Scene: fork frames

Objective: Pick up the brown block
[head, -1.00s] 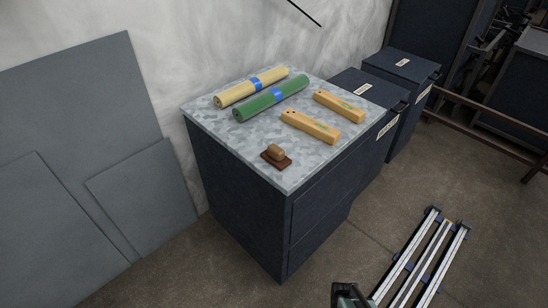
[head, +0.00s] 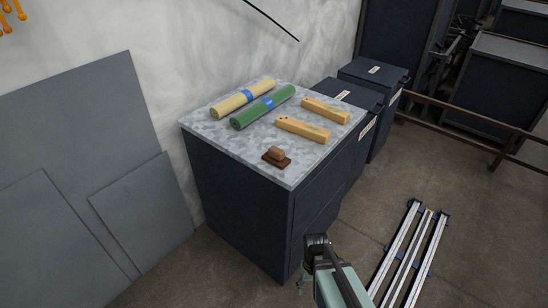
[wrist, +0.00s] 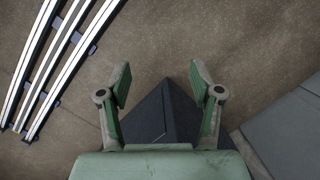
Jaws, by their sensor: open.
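The brown block (head: 276,156) is a small piece with a lighter raised top on a flat dark brown base. It sits near the front corner of the mottled grey top of a dark cabinet (head: 236,200) in the head view. My gripper (wrist: 160,73) shows in the wrist view with its two green fingers spread apart and nothing between them. Beyond the fingers are the floor and a dark cabinet corner. The block is not visible in the wrist view. In the head view my arm is low, in front of the cabinet and below its top, well away from the block.
Two orange-yellow bars (head: 303,129) lie behind the block. Metal rails (head: 409,255) lie on the floor at right. Grey panels (head: 80,165) lean on the wall.

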